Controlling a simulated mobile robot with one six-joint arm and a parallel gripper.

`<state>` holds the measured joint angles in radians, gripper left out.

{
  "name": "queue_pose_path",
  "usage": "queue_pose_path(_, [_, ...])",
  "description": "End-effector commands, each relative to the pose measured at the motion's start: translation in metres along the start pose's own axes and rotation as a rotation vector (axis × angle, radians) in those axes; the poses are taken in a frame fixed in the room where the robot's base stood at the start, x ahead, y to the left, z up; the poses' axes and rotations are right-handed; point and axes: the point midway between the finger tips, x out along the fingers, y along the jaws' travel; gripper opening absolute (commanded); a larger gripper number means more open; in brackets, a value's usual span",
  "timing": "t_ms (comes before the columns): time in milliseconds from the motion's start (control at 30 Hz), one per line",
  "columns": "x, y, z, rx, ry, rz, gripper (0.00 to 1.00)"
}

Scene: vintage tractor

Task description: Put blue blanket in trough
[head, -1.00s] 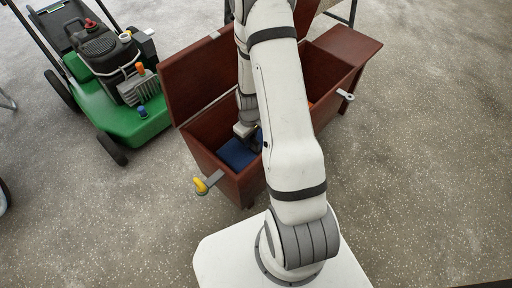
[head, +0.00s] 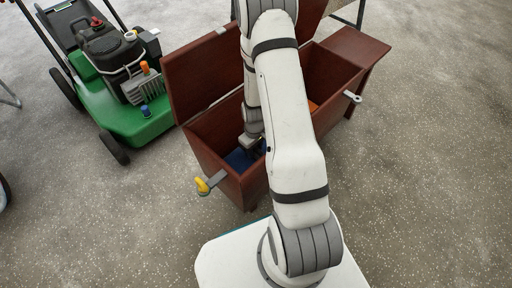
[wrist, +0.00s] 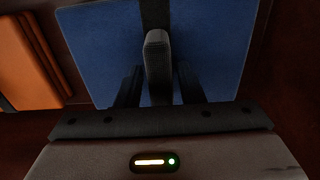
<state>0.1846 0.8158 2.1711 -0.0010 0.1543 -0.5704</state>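The blue blanket (head: 240,159) lies inside a reddish-brown wooden box (head: 232,185) with raised lids, at its near left end. My gripper (head: 252,145) is down inside this box at the blanket. In the wrist view the blanket (wrist: 95,50) appears as a flat blue rectangle with a dark strip down its middle. My gripper (wrist: 158,88) shows two dark fingers spread apart over it, with a grey rounded piece between them. I cannot tell whether the fingers touch the blanket. I cannot tell whether this box is the trough; no other trough shows.
An orange item (wrist: 30,65) lies in the box to the left in the wrist view. A yellow-ended latch (head: 205,186) and a metal latch (head: 352,97) stick out from the box front. A green mower (head: 125,110) stands left. The speckled floor (head: 430,190) at right is clear.

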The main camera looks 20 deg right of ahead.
Motion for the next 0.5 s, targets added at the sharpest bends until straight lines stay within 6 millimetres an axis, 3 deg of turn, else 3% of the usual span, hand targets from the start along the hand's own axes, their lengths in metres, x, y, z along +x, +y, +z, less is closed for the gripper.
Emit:
queue_pose_path(100, [0.000,0.000,0.000,0.000,0.000,0.000,0.43])
queue_pose_path(367, [-0.003,0.000,0.000,-0.001,0.000,0.000,0.43])
queue_pose_path(500, [-0.020,0.000,-0.001,-0.001,0.002,0.001,0.43])
